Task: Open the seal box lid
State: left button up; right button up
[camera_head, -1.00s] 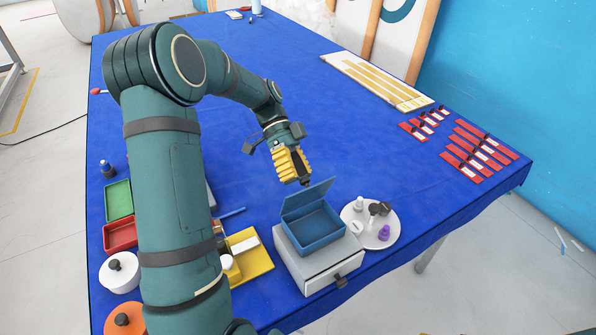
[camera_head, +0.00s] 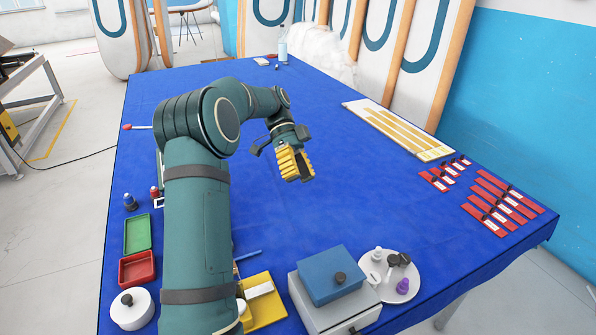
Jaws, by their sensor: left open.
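The blue seal box (camera_head: 325,297) stands on a grey-white drawer unit (camera_head: 308,311) at the table's front edge. Its blue lid (camera_head: 322,270) lies shut over it, with a dark round knob (camera_head: 340,278) on top, so the inside is hidden. My left gripper (camera_head: 297,170), with yellow ribbed fingers, is open and empty. It hangs over the blue table, behind the box and clear of it. My right gripper is not in view.
A round white tray (camera_head: 401,289) with small items stands right of the box, and a yellow tray (camera_head: 268,309) is left of it. Red strips (camera_head: 502,205) lie at the right. The table (camera_head: 360,210) behind the box is clear.

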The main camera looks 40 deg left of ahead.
aim_at(330, 271)
jog(key=k+l, duration=0.35)
jog(key=l, duration=0.15)
jog(key=k+l, duration=0.4)
jog(key=l, duration=0.1)
